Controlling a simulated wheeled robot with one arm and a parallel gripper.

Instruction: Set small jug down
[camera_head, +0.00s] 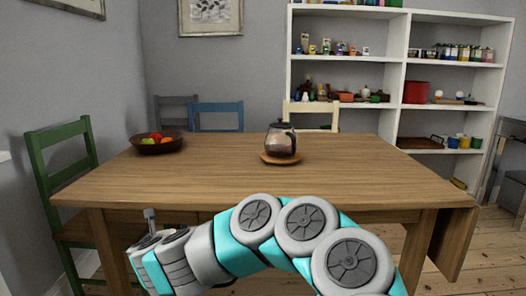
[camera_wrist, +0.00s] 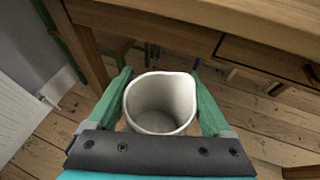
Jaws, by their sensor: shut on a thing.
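The small jug (camera_wrist: 160,103) is pale grey-white, and I look down into its open, empty-looking mouth in the wrist view. My gripper (camera_wrist: 161,80) is shut on it, with one green finger on each side. The jug is held in front of the table's edge, over the floor. In the head view my arm reaches to the lower left, near the table's front left corner. The jug cannot be made out there. The wooden table (camera_head: 215,170) also shows in the wrist view (camera_wrist: 205,25).
A fruit bowl (camera_head: 157,145) stands at the table's back left. A glass coffee pot (camera_head: 281,142) stands on a round wooden board (camera_head: 267,158) right of centre. The table's front and right are clear. A green chair (camera_head: 62,170) stands at left.

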